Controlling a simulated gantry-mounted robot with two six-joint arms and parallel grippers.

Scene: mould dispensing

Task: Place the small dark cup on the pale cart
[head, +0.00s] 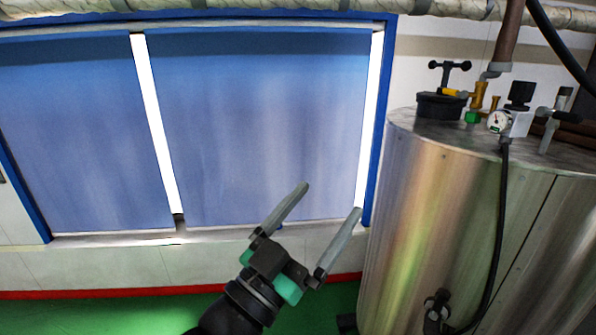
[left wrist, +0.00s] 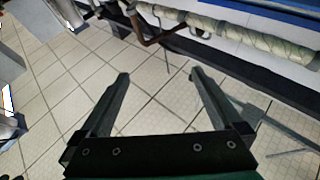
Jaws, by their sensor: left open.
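My left gripper (head: 332,199) is raised in front of the blue-shaded window in the head view, its two fingers spread wide with nothing between them. In the left wrist view its fingers (left wrist: 160,82) are also apart and empty, with pale tiles behind them. I cannot make out the small dark cup or the pale cart in either view. My right gripper does not show.
A large steel tank (head: 440,220) with valves and a pressure gauge (head: 498,122) stands at the right, close to my left gripper in the picture. A black hose (head: 500,230) hangs down its side. Wrapped pipes (head: 250,10) run along the top. Green floor (head: 120,315) shows below.

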